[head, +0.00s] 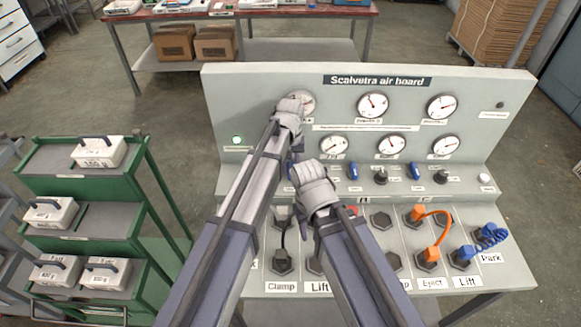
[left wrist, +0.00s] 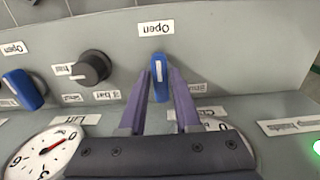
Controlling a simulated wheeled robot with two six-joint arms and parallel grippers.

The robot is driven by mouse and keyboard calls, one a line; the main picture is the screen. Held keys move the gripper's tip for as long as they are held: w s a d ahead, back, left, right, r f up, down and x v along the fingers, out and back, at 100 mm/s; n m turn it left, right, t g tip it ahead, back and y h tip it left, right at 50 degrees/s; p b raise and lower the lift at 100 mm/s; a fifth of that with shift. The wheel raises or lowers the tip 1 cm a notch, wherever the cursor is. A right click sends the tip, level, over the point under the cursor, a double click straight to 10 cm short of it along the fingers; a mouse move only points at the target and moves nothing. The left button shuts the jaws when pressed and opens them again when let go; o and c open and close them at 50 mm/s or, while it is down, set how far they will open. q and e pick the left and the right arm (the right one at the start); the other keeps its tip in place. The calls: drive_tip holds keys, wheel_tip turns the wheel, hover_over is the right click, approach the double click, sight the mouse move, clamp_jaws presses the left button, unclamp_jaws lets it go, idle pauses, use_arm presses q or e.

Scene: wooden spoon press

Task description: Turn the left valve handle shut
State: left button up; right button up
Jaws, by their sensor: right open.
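The left valve handle (left wrist: 160,80) is a blue lever with a white mark. It stands upright in the left wrist view, in line with an "Open" label. My left gripper (left wrist: 162,85) has a finger on each side of it and looks closed on it. In the head view the left gripper (head: 295,150) reaches the board, and only a sliver of the handle (head: 290,170) shows. My right gripper (head: 308,205) is lower, in front of the panel's slope; its fingers are mostly hidden, and it is open.
Two other blue handles (head: 353,170) (head: 414,170) and black knobs (head: 380,177) stand to the right. Gauges (head: 372,105) are above. Hose sockets, an orange hose (head: 431,217) and a blue coil (head: 488,235) are on the lower slope. A green rack (head: 70,160) stands left.

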use_arm(q)
clamp_jaws()
drive_tip(key=shift+m, duration=0.3)
drive_tip(key=m, duration=0.3)
drive_tip(key=shift+a+m, duration=0.15)
drive_tip(key=shift+m, duration=0.25)
drive_tip(key=m, duration=0.3)
drive_tip(key=shift+w+a+m, duration=0.1)
drive_tip(key=shift+m, duration=0.2)
drive_tip(key=m, duration=0.4)
drive_tip(key=shift+w, duration=0.1)
drive_tip(key=shift+w+a+m, duration=0.1)
drive_tip(key=shift+m, duration=2.1)
